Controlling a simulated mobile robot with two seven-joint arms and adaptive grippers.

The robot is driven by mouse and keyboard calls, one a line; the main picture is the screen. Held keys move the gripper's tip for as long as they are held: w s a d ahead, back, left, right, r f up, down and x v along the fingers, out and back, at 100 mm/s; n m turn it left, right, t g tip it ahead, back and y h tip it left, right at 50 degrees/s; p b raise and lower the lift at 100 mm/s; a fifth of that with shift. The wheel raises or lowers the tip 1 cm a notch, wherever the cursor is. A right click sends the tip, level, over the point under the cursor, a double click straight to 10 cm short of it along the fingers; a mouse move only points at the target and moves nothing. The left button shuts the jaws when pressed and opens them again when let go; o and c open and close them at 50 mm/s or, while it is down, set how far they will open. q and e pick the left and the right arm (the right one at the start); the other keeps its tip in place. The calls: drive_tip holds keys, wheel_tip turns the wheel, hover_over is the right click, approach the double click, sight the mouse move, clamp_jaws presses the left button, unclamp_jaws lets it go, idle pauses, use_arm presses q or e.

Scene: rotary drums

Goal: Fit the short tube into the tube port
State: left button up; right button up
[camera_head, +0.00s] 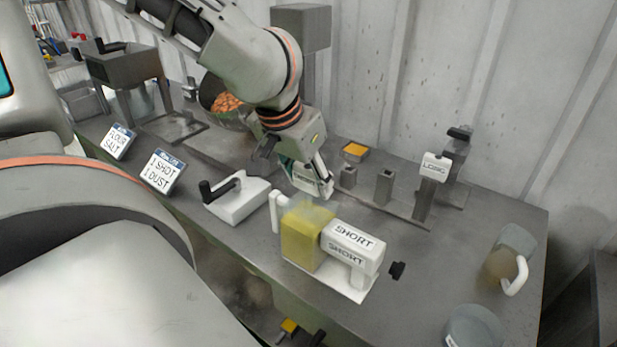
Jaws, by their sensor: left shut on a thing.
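My left gripper (307,168) is shut on a white labelled piece (314,184) and holds it above the bench, behind the yellow hopper. The writing on this piece is too small to read, and the gripper hides part of it, so I cannot tell for certain that it is the short tube. A white block marked SHORT (352,246) sits at the right of the yellow see-through hopper (303,238), on a white base. I cannot make out the tube port's opening. My right gripper is not in view.
Grey posts (383,186) stand behind, and a white labelled part (436,166) tops one at the right. A white block with a black crank (238,198) lies left of the hopper. A clear jug (507,262) and cup (472,326) stand at the right. The bench (435,250) is bare between.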

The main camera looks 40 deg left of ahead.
sight(305, 187)
use_arm(q)
drive_tip(key=shift+f+b, duration=1.35)
drive_tip(key=shift+f, duration=0.5)
drive_tip(key=o, duration=1.1)
drive_tip(key=v, duration=1.2)
